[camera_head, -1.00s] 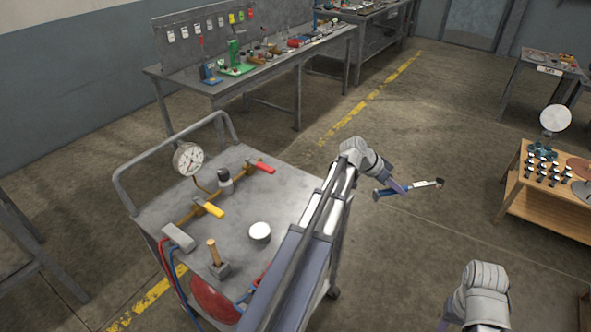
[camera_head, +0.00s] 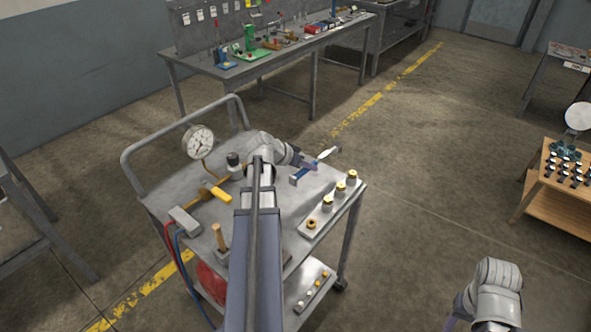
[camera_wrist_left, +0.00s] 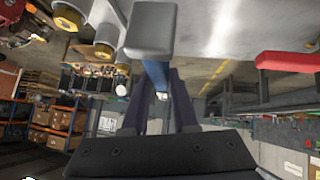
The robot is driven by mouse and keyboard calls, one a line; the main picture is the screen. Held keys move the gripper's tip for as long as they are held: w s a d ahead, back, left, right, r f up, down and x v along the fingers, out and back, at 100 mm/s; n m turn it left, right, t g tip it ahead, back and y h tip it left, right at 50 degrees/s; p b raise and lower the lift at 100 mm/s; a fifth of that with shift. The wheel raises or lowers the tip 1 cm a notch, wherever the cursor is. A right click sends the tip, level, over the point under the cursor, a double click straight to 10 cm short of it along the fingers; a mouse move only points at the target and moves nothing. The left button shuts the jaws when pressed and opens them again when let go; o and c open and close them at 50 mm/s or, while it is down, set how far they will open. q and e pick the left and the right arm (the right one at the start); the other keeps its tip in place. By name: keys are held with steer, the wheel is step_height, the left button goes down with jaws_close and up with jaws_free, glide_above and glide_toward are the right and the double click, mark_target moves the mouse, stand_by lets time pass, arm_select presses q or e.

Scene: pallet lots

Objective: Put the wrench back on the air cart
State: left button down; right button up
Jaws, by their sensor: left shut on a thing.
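My left gripper (camera_head: 308,166) is shut on the wrench (camera_head: 327,154), which has a blue handle and a bright metal head. In the head view the wrench shows over the far right part of the air cart (camera_head: 285,212). In the left wrist view the wrench's blue shaft (camera_wrist_left: 155,74) and grey end (camera_wrist_left: 151,30) stick out from between my fingers (camera_wrist_left: 160,105). I cannot tell whether the wrench touches the cart top. My right gripper (camera_head: 458,312) shows only partly at the lower right, and its jaws are unclear.
The cart carries a pressure gauge (camera_head: 200,141), a yellow-handled valve (camera_head: 216,193), a wooden-handled tool (camera_head: 221,238) and a plate with several brass fittings (camera_head: 328,203). My left arm hides part of the top. A workbench (camera_head: 250,72) stands behind; a wooden table (camera_head: 548,202) stands right.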

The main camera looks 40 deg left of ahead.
arm_select(q)
steer(key=shift+n+y, duration=0.4)
steer(key=shift+n, duration=0.1)
steer(key=s+a, duration=0.2)
steer(key=s, duration=0.1)
steer(key=shift+a+f, duration=0.15)
steer(key=shift+a, duration=0.15)
steer(key=shift+f, duration=0.1)
step_height(320, 180, down, 7)
steer(key=b, duration=0.7)
steer(key=shift+r, duration=0.2)
steer(key=shift+f+b, duration=0.6)
steer(key=c, duration=0.6)
jaws_free()
